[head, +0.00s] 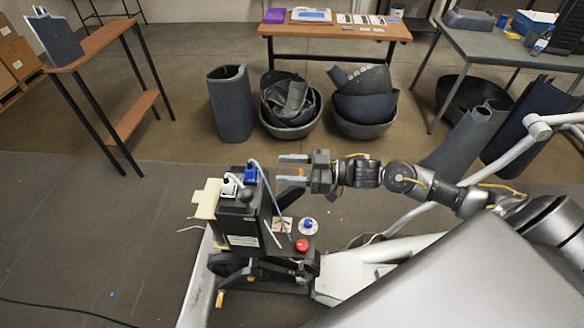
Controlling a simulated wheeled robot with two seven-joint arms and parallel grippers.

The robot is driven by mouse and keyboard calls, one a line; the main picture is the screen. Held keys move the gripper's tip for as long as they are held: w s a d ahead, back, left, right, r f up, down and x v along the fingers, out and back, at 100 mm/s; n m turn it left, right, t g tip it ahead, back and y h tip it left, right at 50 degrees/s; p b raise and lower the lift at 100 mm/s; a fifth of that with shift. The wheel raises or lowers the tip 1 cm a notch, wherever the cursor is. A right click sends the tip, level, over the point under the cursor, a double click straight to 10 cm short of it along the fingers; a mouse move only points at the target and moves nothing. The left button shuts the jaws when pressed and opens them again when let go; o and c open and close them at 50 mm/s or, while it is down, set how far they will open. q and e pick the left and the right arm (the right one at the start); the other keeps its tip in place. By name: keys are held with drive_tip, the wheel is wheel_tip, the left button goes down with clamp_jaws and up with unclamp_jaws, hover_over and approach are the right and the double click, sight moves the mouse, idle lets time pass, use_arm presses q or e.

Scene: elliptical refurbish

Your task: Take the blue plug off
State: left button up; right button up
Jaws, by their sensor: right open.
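The blue plug (251,175) sits on top of a dark box (240,228) on the machine, with a blue cable running from it. A white plug (229,186) sits just left of it. My right gripper (281,170) comes in from the right, level with the blue plug. Its two fingers are apart and point left toward the plug, with a gap between fingertips and plug. Nothing shows between the fingers. My left gripper is not in view.
A red button (302,245) and a blue-and-white knob (308,226) are on the machine right of the box. Behind stand a grey rolled sheet (231,104), black bins (364,108) and a wooden table (335,30).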

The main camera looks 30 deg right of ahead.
sight(252, 167)
drive_tip(key=p+x, duration=0.2)
drive_tip(key=x, duration=0.6)
drive_tip(key=shift+w+a+r, duration=0.15)
drive_tip(key=shift+x, duration=0.8)
clamp_jaws()
